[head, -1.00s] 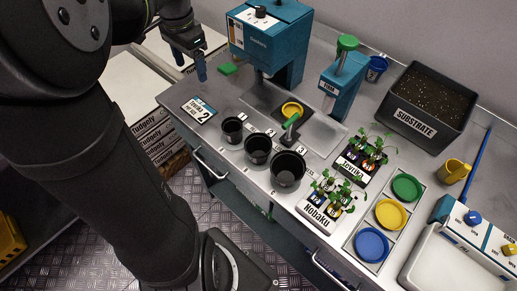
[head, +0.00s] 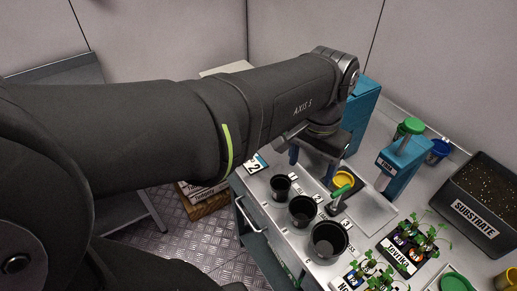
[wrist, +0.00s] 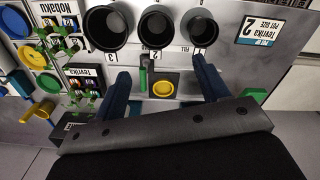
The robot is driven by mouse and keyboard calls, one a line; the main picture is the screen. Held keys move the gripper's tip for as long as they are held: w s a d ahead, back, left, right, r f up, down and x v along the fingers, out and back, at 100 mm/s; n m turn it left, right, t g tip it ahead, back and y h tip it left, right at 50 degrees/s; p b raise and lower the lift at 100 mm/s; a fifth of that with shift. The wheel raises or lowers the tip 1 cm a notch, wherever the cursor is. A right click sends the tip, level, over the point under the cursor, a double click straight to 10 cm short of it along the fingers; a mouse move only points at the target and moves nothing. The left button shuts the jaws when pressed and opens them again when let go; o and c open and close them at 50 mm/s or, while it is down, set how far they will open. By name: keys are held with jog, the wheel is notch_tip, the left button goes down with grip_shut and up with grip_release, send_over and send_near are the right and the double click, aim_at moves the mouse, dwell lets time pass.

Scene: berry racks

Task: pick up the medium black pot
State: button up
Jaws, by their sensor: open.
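Three black pots stand in a row by size along the bench's front edge. The medium black pot (head: 302,210) is in the middle, by the label 2; it also shows in the wrist view (wrist: 157,27) at the top centre. The small pot (head: 280,185) and the large pot (head: 328,239) stand on either side. My gripper (head: 312,163) is over the bench, behind the row of pots. In the wrist view my gripper (wrist: 161,70) has its two blue fingers wide apart and empty, with the medium pot beyond the fingertips.
A green-handled tool (head: 340,192) and a yellow round piece (head: 344,178) are just behind the pots. A teal press (head: 400,165), a substrate bin (head: 487,205) and seedling trays (head: 402,255) stand to the right. A drawer handle (head: 250,217) juts from the bench front.

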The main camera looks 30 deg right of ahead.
aim_at(302, 216)
jog(key=f, duration=1.1)
jog(key=s+f, duration=0.1)
jog(key=f, duration=0.5)
jog(key=shift+a+f, duration=0.1)
jog(key=shift+f, duration=0.1)
jog(key=c, duration=0.6)
